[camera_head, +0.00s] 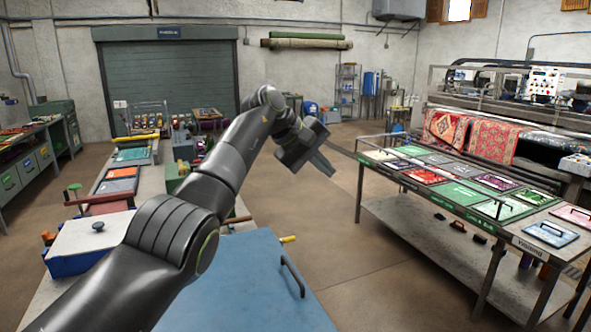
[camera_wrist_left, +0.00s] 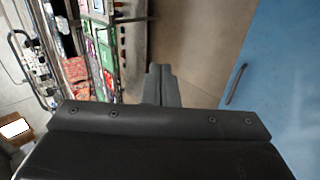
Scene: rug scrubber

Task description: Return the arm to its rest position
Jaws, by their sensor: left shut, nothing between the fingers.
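My left arm comes in from the lower left of the head view and reaches up over the blue surface. My left gripper (camera_head: 324,163) is at its end, in the air above the open floor between the blue surface and the table of coloured panels. Its fingers are together with nothing between them. In the left wrist view the closed fingers (camera_wrist_left: 162,84) point over bare floor. My right arm and gripper do not show in either view.
A blue surface (camera_head: 240,285) with a dark handle lies below my arm. A metal table (camera_head: 492,214) with coloured panels stands at the right. A white-topped blue box (camera_head: 90,240) sits at the left. Concrete floor (camera_head: 345,255) lies clear between the tables.

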